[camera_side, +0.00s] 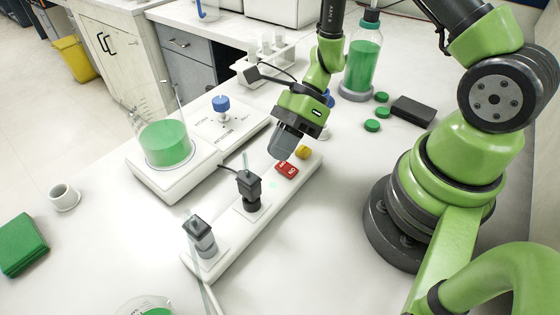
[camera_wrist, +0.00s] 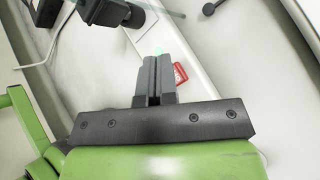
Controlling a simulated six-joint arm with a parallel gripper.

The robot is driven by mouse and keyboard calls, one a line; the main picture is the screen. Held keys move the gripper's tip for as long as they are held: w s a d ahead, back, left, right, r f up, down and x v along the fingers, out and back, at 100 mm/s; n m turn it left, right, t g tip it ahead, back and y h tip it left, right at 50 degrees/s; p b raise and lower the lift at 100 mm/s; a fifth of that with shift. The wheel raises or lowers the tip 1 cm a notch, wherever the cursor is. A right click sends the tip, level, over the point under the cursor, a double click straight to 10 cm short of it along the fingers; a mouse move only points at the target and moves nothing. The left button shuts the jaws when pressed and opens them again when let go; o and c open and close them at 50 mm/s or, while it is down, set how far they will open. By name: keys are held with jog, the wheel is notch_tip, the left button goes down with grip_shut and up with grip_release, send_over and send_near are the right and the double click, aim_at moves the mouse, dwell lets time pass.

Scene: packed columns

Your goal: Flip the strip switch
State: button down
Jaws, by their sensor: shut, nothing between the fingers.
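The white power strip (camera_side: 233,227) lies diagonally on the bench, with two black plugs in it, a near one (camera_side: 200,236) and a middle one (camera_side: 249,190). Its red switch (camera_side: 286,170) sits toward the far end, beside a small green light (camera_side: 273,184). In the wrist view the red switch (camera_wrist: 180,73) shows just right of the fingers, partly hidden by them. My gripper (camera_side: 280,155) is shut and empty, pointing down just above and left of the switch; I cannot tell whether it touches. The gripper also shows in the wrist view (camera_wrist: 154,62).
A yellow part (camera_side: 303,152) sits at the strip's far end. A hotplate (camera_side: 178,180) with a beaker of green liquid (camera_side: 165,143) stands left. A green bottle (camera_side: 361,62), green caps (camera_side: 372,125) and a black box (camera_side: 413,111) are behind right.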

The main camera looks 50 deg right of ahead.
aim_at(284, 166)
jog(key=shift+f, duration=0.15)
jog(key=shift+w+f, duration=0.1)
jog(key=shift+f, duration=0.2)
jog(key=shift+f, duration=0.3)
dwell(0.8)
jog(key=shift+r, duration=0.75)
jog(key=shift+r, duration=0.15)
jog(key=shift+s+r, duration=0.25)
jog(key=shift+r, duration=0.95)
jog(key=shift+s+r, duration=0.25)
jog(key=shift+r, duration=0.9)
